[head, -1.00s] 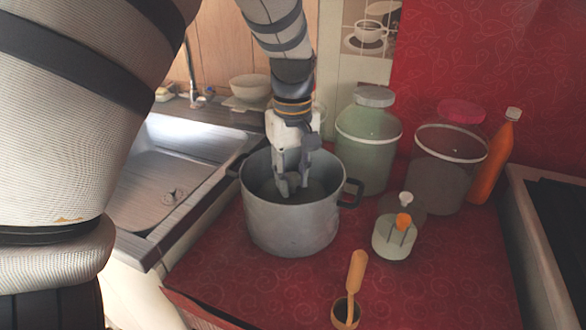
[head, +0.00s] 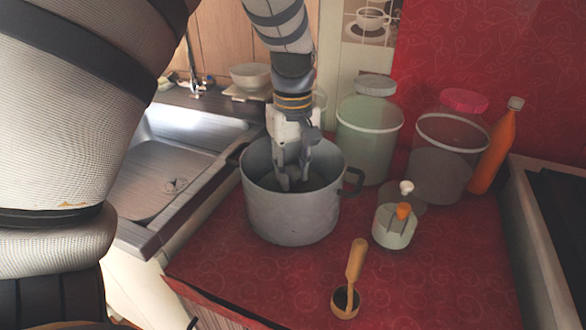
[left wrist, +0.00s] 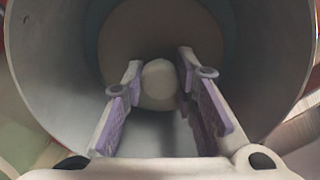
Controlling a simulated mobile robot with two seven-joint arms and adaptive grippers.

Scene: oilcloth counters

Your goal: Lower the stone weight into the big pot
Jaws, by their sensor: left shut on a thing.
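The big pot (head: 292,217) is grey metal with dark side handles and stands upright on the red counter. My left gripper (head: 291,184) reaches down inside its rim from above. In the left wrist view the two fingers (left wrist: 158,85) are shut on the pale round knob of the stone weight (left wrist: 160,80). A wider pale disc shows behind the knob, inside the pot wall (left wrist: 270,60). The weight is mostly hidden by the fingers in the head view. I cannot tell whether it touches the pot's floor. My right gripper is not in view.
A pale green jar (head: 368,140) and a jar with a pink lid (head: 440,165) stand behind right, beside an orange bottle (head: 495,150). A small white pot (head: 393,228) and a wooden-handled scoop (head: 355,262) are nearer. A sink (head: 165,170) lies left.

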